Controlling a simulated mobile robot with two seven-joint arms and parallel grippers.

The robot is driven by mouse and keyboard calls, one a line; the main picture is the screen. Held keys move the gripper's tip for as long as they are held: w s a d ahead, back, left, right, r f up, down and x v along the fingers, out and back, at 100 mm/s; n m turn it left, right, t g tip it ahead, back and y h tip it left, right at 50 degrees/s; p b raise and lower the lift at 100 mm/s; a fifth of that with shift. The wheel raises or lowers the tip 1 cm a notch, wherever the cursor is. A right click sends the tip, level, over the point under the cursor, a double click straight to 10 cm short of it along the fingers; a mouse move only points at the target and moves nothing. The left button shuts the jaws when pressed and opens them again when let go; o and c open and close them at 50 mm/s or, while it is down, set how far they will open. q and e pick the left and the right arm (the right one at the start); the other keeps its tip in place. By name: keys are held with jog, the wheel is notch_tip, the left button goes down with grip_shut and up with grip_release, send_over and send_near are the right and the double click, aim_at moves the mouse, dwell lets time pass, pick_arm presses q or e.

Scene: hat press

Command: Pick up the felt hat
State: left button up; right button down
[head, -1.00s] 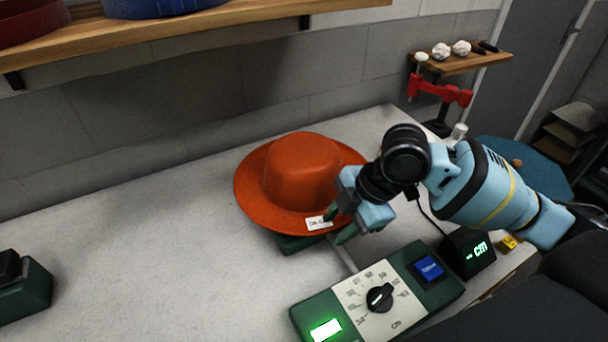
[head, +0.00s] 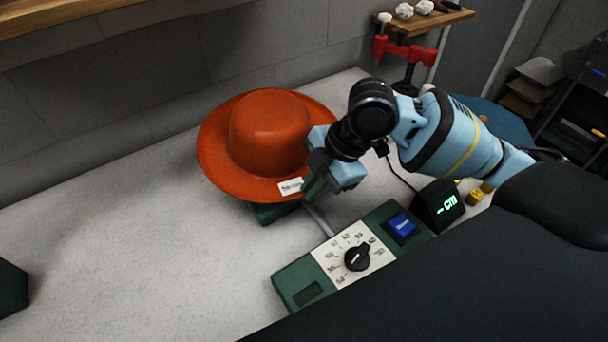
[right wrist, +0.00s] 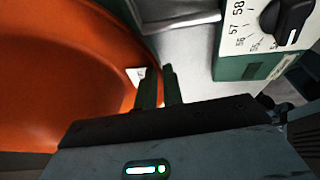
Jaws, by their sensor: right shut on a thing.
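The orange-red felt hat (head: 268,125) sits crown up over a dark green base (head: 272,212) on the worktop, with a small white tag (head: 290,186) at its near brim. My right gripper (head: 312,186) is at the brim's right edge, beside the tag. In the right wrist view its two green fingers (right wrist: 160,88) are close together at the edge of the hat's brim (right wrist: 95,60), shut on it; the exact grip spot is partly hidden. My left gripper is not in view.
A green control box with a dial (head: 357,257) and blue button (head: 402,226) stands just in front of the hat. A small black display (head: 438,206) is to its right. A red clamp (head: 405,50) stands at the back.

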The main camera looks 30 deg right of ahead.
notch_tip(320, 180, up, 9)
jog(key=shift+p, duration=0.45)
dwell(0.9)
